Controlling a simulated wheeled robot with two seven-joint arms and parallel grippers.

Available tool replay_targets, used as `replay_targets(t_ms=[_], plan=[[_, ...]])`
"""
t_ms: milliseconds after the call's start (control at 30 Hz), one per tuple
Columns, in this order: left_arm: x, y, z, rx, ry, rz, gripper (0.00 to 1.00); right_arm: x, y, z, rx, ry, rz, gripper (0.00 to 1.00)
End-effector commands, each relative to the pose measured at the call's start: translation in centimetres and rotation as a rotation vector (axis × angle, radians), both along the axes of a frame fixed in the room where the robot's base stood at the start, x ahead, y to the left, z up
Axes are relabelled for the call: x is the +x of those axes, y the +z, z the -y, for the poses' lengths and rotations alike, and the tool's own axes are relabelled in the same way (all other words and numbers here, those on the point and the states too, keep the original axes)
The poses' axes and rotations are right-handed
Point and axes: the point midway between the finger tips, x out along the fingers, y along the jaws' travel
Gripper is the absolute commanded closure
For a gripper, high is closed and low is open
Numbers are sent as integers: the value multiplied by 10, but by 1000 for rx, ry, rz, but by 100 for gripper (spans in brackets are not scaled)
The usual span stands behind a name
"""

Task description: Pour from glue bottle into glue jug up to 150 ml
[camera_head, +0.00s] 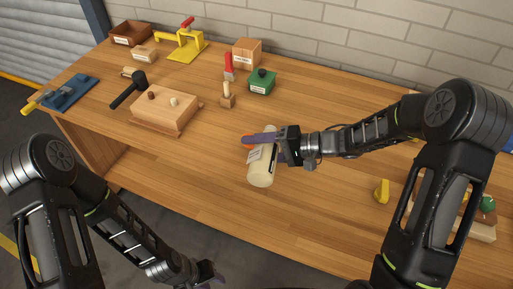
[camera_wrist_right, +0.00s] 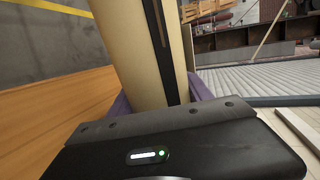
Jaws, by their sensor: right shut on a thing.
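A cream glue bottle (camera_head: 262,170) with a pale label, a dark stripe and an orange tip is in the head view, near the middle of the table. My right gripper (camera_head: 268,145) is shut on it, with purple fingers on either side of the body. The bottle's cream body and dark stripe also fill the top middle of the right wrist view (camera_wrist_right: 140,50). I cannot tell whether the bottle touches the table. My left gripper (camera_head: 211,274) is low at the bottom edge, partly cut off, away from the bottle. I cannot make out a glue jug.
The wooden table (camera_head: 200,185) is clear around the bottle. A wooden block with knobs (camera_head: 165,108), a black mallet (camera_head: 130,90), a green box (camera_head: 262,80) and a yellow clamp (camera_head: 186,42) stand farther back. A small yellow piece (camera_head: 382,190) lies at the right.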

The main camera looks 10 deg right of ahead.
Motion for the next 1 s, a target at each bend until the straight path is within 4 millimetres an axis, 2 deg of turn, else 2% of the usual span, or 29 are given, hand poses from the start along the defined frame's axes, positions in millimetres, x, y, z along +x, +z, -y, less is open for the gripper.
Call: replay_targets(t_ms=[1000], plan=[[0,0,0,0,0,0,64,-1,4,0,33,1,-89,98]])
